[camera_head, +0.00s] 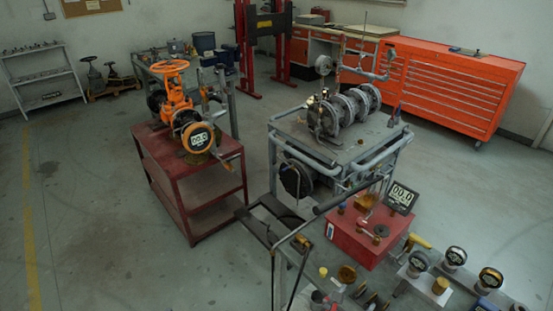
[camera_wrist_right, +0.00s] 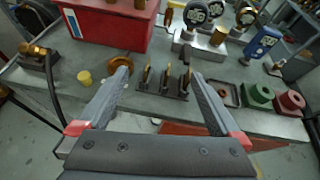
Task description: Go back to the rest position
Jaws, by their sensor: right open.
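My right gripper (camera_wrist_right: 160,72) shows in the right wrist view. Its two long grey fingers are spread wide, with red parts near their bases, and nothing is held between them. They reach over a grey workbench (camera_wrist_right: 60,95). A small black rack with upright brass pieces (camera_wrist_right: 164,84) shows in the gap between the fingers, seemingly beyond them. In the head view I cannot clearly pick out my right gripper among the parts at the lower edge. My left gripper does not show in either view.
A red box (camera_head: 352,233), gauges (camera_head: 418,263) and a yellow cap (camera_wrist_right: 84,77) stand on the bench. An orange valve (camera_head: 174,100) sits on a red cart (camera_head: 205,210). A grey pipe stand (camera_head: 290,127) is behind the bench. Floor at left is clear.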

